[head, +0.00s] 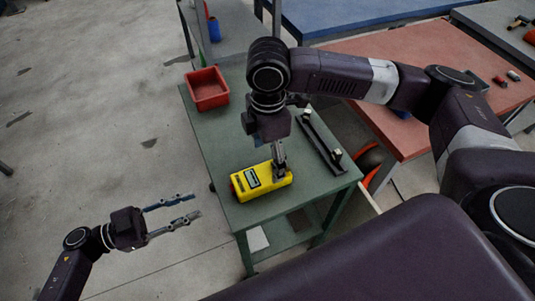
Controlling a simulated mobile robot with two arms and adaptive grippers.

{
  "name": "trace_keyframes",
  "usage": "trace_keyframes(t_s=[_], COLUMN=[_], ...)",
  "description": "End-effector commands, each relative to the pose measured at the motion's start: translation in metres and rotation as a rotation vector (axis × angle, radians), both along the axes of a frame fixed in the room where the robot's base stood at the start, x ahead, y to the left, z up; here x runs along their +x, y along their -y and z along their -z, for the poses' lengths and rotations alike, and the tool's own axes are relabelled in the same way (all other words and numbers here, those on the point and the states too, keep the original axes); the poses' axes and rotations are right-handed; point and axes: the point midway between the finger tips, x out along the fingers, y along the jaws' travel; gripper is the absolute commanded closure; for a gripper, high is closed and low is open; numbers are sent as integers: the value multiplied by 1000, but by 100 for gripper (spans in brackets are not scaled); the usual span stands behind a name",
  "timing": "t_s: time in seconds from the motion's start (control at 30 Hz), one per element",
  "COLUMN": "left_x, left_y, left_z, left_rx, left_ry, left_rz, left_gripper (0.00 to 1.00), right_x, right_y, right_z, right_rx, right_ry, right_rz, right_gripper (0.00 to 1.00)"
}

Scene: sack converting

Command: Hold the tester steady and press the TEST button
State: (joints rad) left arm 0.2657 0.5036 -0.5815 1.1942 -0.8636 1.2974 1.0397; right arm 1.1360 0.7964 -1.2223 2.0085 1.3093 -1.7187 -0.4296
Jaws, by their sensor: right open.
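The yellow tester (270,187) lies on the green table near its front edge, with a small display on its top face. A reddish part shows at its left end. I cannot make out which part is the TEST button. My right gripper (280,170) points down at the tester's right part, its fingers open. Whether they touch the tester I cannot tell, and the gripper and wrist hide part of the table behind. My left gripper (197,205) is open and empty, left of the green table, over the floor, its fingers pointing right toward the tester.
A red bin (207,89) sits at the green table's (222,133) back left corner. A dark bar with light blocks (321,144) lies on its right side. A reddish table (410,55) stands to the right. The floor at left is clear.

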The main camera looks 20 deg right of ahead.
Motion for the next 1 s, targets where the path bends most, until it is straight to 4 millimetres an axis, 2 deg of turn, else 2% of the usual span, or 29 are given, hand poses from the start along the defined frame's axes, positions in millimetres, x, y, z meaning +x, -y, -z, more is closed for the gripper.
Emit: trace_keyframes(t_s=[0.5,0.67,0.9,1.0], left_x=[0,0,0,0], left_y=[0,0,0,0], left_z=[0,0,0,0], left_rx=[0,0,0,0], left_ry=[0,0,0,0], left_rz=[0,0,0,0], left_gripper=[71,71,71,71], right_x=[-1,-1,-1,-1], right_y=[0,0,0,0], right_z=[68,75,76,76], right_rx=[-3,-1,-1,-1], right_ry=[-3,-2,-1,-1], right_rz=[-1,-2,-2,-2], right_gripper=[28,28,28,39])
